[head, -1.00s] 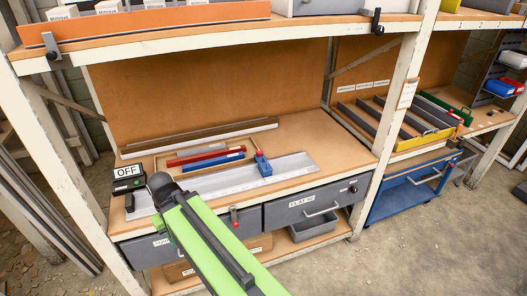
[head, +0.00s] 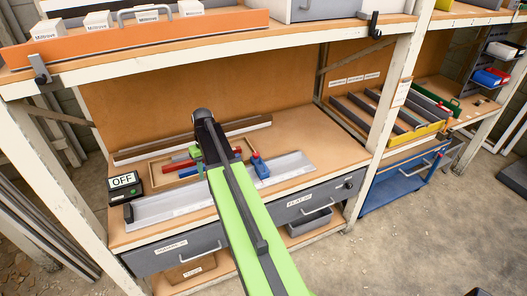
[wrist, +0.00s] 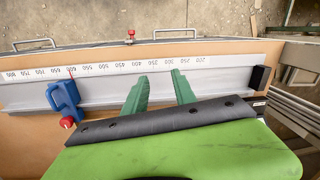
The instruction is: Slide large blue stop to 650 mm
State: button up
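The large blue stop (head: 261,167) sits on the right part of the pale metal rail (head: 291,165). It has a red knob at its side. In the wrist view the blue stop (wrist: 65,98) is left of my gripper (wrist: 159,76), with a thin red line on the scale (wrist: 128,66) at its top. That line is near the 600 and 650 labels; the small figures are hard to read exactly. My gripper's green fingers are apart and empty, over the rail between roughly the 250 and 400 labels, clear of the stop. The head view mostly hides my gripper behind my arm.
A wooden tray (head: 186,173) with red and blue bars lies behind the rail. A black box marked OFF (head: 124,186) stands at the left. A dark end block (wrist: 259,78) closes the rail's low-number end. An upper shelf (head: 240,46) overhangs the bench.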

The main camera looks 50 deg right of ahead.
jog(key=d+r+m+p, duration=0.1)
jog(key=d+r+p, duration=0.3)
jog(key=d, duration=1.7)
jog(key=m+b, duration=0.1)
jog(key=b, duration=1.6)
send_over(260, 164)
jog(key=s, duration=0.3)
jog(key=shift+t+y, duration=0.4)
jog(key=f, duration=1.4)
jog(key=shift+w+a+f, duration=0.1)
jog(key=shift+w+f, duration=0.15)
jog(key=shift+f, duration=0.05)
jog(key=shift+r, duration=0.1)
grip_shut()
